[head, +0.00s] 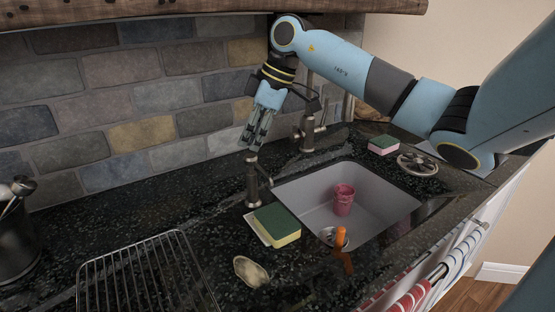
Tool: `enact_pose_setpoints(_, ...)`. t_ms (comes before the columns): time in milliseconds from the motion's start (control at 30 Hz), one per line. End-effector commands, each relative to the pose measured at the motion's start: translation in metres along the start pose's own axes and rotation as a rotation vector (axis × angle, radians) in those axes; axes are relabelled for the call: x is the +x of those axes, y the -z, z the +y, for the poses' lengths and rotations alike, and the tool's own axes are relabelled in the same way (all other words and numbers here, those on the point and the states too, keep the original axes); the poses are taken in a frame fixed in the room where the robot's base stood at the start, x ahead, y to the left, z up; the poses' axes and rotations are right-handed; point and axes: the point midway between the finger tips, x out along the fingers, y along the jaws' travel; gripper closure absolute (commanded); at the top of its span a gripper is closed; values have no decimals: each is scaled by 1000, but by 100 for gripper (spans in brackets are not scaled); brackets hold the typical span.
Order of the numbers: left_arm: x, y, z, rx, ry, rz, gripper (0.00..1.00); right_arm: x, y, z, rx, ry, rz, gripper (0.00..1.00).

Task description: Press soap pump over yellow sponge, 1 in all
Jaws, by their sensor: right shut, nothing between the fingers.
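The soap pump (253,182) is a dark metal dispenser that stands upright on the counter at the sink's left back corner. The yellow sponge (288,240) has a green top and lies on a white dish (255,233) in front of the pump, by the sink's left edge. My right gripper (256,145) points down from above, with its fingers shut and empty. Its fingertips are just over the top of the pump; I cannot tell whether they touch it. My left gripper is not in view.
A faucet (307,130) stands behind the sink (378,205), which holds a pink cup (343,200). An orange-handled tool (341,240) is at the sink's front edge. A wire rack (145,270) lies front left.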

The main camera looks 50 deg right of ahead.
Motion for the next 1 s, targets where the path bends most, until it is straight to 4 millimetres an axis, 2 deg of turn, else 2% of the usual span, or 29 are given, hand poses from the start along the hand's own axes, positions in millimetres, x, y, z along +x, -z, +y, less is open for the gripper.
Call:
enact_pose_setpoints(433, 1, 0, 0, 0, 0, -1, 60, 2, -1, 0, 0, 0, 0, 100)
enact_pose_setpoints(1000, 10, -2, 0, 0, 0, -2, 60, 20, -9, 0, 0, 1, -1, 100)
